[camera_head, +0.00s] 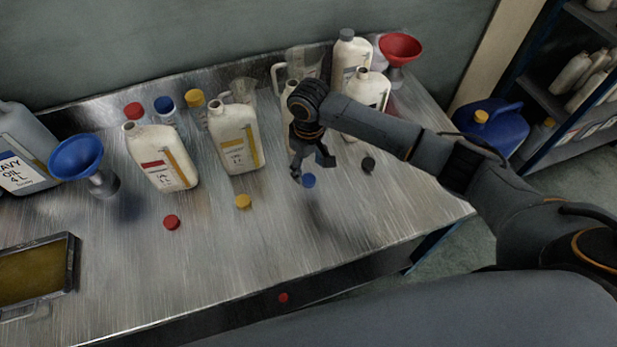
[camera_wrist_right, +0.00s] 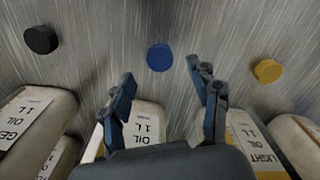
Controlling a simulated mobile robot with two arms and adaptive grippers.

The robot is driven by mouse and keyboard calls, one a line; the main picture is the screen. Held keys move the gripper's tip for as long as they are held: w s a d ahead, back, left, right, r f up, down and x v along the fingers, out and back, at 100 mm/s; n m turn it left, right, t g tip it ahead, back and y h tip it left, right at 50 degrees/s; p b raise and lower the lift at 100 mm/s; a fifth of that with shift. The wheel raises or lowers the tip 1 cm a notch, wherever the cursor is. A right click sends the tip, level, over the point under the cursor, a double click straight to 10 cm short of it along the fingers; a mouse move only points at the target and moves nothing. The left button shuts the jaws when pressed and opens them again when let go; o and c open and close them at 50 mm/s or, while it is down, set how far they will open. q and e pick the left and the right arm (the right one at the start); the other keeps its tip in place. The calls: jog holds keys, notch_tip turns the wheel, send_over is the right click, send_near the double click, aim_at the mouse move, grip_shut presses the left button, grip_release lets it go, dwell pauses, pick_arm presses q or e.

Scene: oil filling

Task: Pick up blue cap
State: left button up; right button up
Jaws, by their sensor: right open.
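The blue cap (camera_head: 308,181) lies on the metal table in front of the white bottles. In the right wrist view the blue cap (camera_wrist_right: 160,57) lies flat, centred beyond the fingertips. My right gripper (camera_head: 312,170) is open and empty above the table, close to the blue cap. Its two fingers (camera_wrist_right: 162,82) stand apart in the wrist view, with the cap lying ahead between their lines and not held. My left gripper is not in view.
A yellow cap (camera_head: 243,201), a red cap (camera_head: 172,222) and a black cap (camera_head: 368,164) lie nearby. White oil bottles (camera_head: 236,140) stand behind. A blue funnel (camera_head: 77,158) and an oil tray (camera_head: 72,262) are at left. The table front is mostly clear.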

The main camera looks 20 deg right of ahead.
aim_at(309, 179)
notch_tip(309, 179, down, 4)
jog(key=shift+r+p, duration=0.1)
jog(key=shift+p, duration=0.25)
jog(key=shift+f, duration=0.35)
jog(key=shift+c, duration=0.5)
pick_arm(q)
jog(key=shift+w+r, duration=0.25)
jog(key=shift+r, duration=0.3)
pick_arm(e)
jog(key=c, duration=0.7)
jog(key=shift+r, duration=0.1)
